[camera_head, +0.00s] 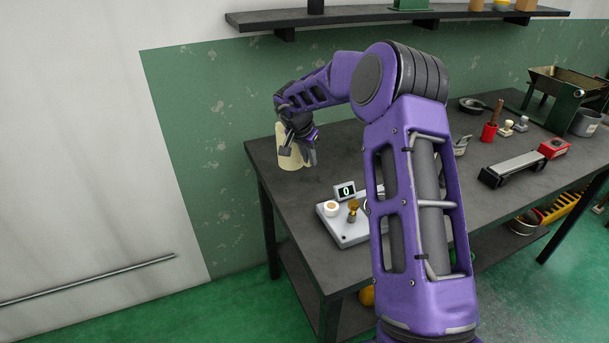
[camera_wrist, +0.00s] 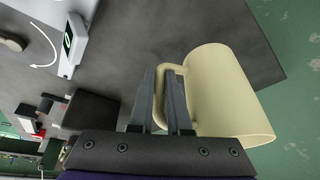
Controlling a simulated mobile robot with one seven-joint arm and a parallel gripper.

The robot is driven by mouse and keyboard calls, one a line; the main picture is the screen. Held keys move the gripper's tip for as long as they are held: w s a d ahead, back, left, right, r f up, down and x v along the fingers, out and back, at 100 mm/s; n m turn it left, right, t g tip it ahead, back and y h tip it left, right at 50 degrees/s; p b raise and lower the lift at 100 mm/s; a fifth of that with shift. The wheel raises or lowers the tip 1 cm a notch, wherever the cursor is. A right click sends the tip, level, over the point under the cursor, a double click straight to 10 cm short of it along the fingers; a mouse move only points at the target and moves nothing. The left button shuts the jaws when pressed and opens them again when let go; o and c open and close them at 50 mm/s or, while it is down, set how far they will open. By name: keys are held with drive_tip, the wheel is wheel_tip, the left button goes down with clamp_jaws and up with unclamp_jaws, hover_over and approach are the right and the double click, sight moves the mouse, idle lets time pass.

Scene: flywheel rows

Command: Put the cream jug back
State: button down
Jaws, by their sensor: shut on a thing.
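The cream jug (camera_head: 291,152) is at the far left end of the dark workbench (camera_head: 274,192), partly hidden by my gripper (camera_head: 297,150) in the head view. In the wrist view the cream jug (camera_wrist: 228,92) lies to the right of my gripper (camera_wrist: 172,80). The fingers are shut on the jug's handle, one on each side of it. The jug looks upright in the head view. I cannot tell whether its base touches the bench.
A white scale (camera_head: 345,232) with small items and a display reading 0 (camera_head: 345,191) stands nearer on the bench. A wall shelf (camera_head: 370,17) hangs above.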

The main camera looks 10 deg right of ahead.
wheel_tip(320, 180, down, 5)
drive_tip(key=shift+f+b, duration=0.15)
drive_tip(key=shift+b, duration=0.25)
drive_tip(key=c, duration=0.9)
unclamp_jaws()
drive_tip(key=shift+f, duration=0.1)
drive_tip(key=shift+o, duration=0.2)
drive_tip(key=p+v, duration=0.1)
drive_tip(key=v, duration=1.1)
drive_tip(key=shift+p, duration=0.35)
